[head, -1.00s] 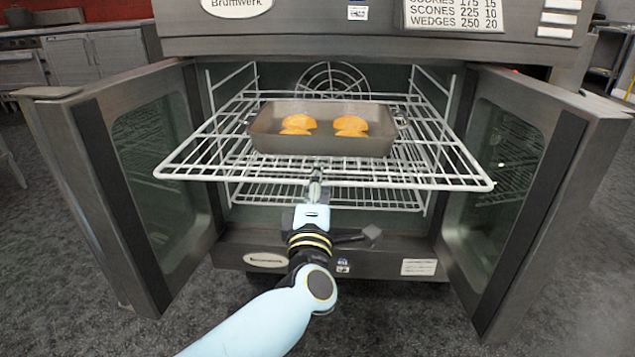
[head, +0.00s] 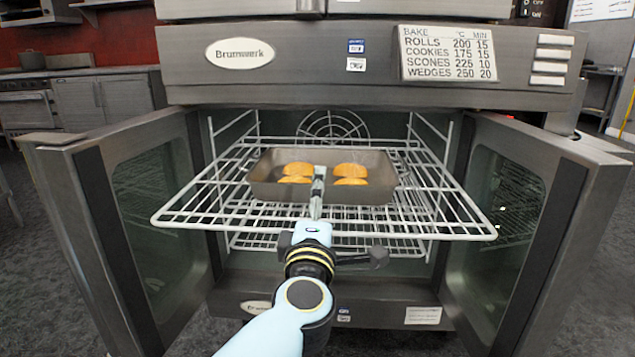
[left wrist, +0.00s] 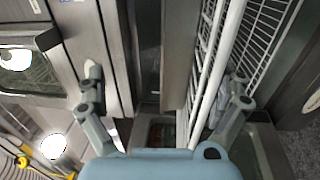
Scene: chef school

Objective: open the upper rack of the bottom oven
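The bottom oven (head: 228,290) has both doors standing open. Its upper rack (head: 215,225), a white wire shelf, sticks out well past the opening. A metal pan (head: 265,190) holding several orange wedges sits on it. My left gripper (head: 318,185) is at the middle of the rack's front edge, overlapping the pan's front in the head view. In the left wrist view its two fingers (left wrist: 165,82) are spread apart, with the rack's white bars (left wrist: 212,80) showing between them and nothing clamped. Whether a finger touches the rack or pan cannot be told. My right gripper is out of view.
The left door (head: 90,220) and right door (head: 545,200) stand out on either side of the rack. A lower wire rack (head: 400,245) is inside the oven. A control panel with a bake chart (head: 447,53) is above. Grey carpet is free at both sides.

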